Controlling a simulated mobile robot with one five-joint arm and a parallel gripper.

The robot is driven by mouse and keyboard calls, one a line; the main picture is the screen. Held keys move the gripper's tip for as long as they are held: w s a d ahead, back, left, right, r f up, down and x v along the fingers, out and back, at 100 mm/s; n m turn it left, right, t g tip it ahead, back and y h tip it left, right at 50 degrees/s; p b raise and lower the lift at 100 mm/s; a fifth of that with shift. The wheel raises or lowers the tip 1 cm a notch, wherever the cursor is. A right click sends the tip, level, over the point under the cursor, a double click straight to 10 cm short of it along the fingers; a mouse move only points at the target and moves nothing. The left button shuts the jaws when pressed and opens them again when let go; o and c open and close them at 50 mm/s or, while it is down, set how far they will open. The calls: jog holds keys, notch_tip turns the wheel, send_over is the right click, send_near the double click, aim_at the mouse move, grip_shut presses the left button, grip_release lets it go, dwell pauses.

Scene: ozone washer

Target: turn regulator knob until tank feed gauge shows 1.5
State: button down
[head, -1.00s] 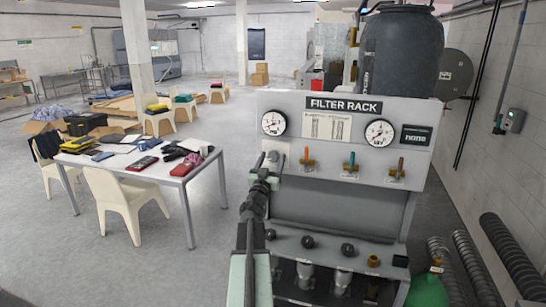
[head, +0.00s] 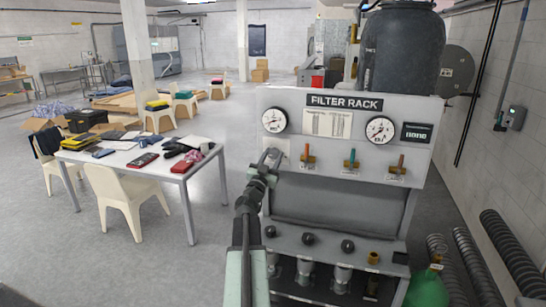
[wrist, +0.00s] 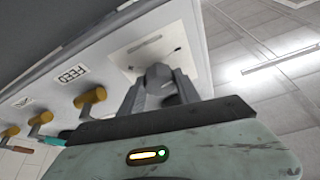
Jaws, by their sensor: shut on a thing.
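The filter rack panel (head: 410,165) carries a left gauge (head: 274,120) and a right gauge (head: 380,131). Their needles and scales are too small to read surely. My gripper (head: 271,158) is at the panel's left end, just below the left gauge. In the wrist view my gripper (wrist: 159,85) is shut around a grey knob (wrist: 158,72) in front of a pale plate with a slot-like mark. The fingers hide most of the knob.
Three valve levers, orange (head: 308,160), teal (head: 350,161) and red-brown (head: 398,167), stand right of my gripper. A FEED label (wrist: 71,75) is beside the plate. A ledge with black knobs (head: 308,239) lies below. A table (head: 120,155) stands left.

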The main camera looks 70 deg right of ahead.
jog(key=m+g+y+p, duration=0.1)
jog(key=m+g, duration=0.1)
jog(key=m, duration=0.2)
jog(key=m+g+p, duration=0.1)
jog(key=m+g, duration=0.1)
jog(key=m, duration=0.2)
jog(key=shift+w+r+m+y+p, duration=0.2)
jog(key=shift+m+y+p, duration=0.1)
jog(key=shift+m+y, duration=0.1)
jog(key=m+g+y+p, duration=0.1)
jog(key=m+p, duration=0.1)
jog(key=m, duration=0.2)
jog(key=shift+a, duration=0.1)
jog(key=shift+f+m+y+p, duration=0.1)
jog(key=shift+m+y+p, duration=0.3)
jog(key=shift+m, duration=0.3)
jog(key=shift+s+f, duration=0.1)
jog(key=c, duration=0.9)
grip_release()
jog(key=shift+o, duration=0.2)
jog(key=b+v, duration=0.1)
jog(key=v, duration=0.6)
jog(key=shift+w+a, duration=0.25)
jog(key=shift+a, duration=0.1)
